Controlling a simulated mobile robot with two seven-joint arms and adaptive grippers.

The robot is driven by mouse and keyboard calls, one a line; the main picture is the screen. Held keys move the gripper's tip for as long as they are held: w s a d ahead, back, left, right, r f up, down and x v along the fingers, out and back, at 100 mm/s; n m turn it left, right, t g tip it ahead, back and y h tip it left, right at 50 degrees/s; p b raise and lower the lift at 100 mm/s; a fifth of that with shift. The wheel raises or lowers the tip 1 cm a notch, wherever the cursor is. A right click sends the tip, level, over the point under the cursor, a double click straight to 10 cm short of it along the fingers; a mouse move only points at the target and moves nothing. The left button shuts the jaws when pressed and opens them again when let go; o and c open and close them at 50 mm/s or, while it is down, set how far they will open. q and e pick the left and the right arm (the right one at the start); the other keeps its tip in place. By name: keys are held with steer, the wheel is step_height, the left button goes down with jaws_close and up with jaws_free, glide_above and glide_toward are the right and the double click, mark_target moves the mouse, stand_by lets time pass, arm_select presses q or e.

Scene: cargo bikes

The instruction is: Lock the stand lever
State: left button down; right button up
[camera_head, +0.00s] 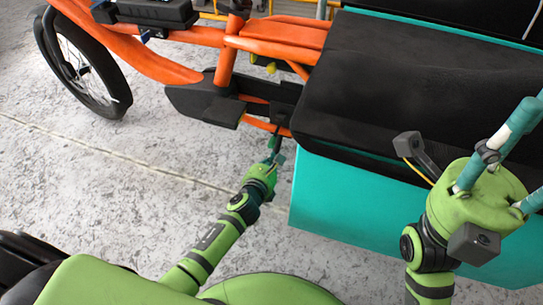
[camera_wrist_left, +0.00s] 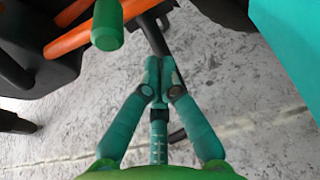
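The orange cargo bike (camera_head: 275,35) stands ahead of me with a teal cargo box (camera_head: 350,205). My left gripper (camera_head: 275,148) is below the bike frame, just left of the box. A thin black rod (camera_wrist_left: 155,36), which appears to be the stand lever, runs down to its fingertips in the left wrist view. There my left gripper (camera_wrist_left: 160,66) has its fingertips drawn together against the rod's lower end. I cannot tell whether they clamp the rod or only touch it. My right gripper (camera_head: 519,160) is over the box's right side, its fingertips partly out of frame.
A black cover (camera_head: 385,85) lies over the cargo box. A wheel (camera_head: 85,70) is at the far left. A rounded green piece (camera_wrist_left: 108,28) is close beside the rod in the left wrist view. The grey floor (camera_head: 110,175) is clear at the left.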

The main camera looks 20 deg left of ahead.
arm_select(q)
step_height(320, 180, up, 3)
steer(key=shift+s+r, duration=0.1)
steer(key=shift+p, duration=0.35)
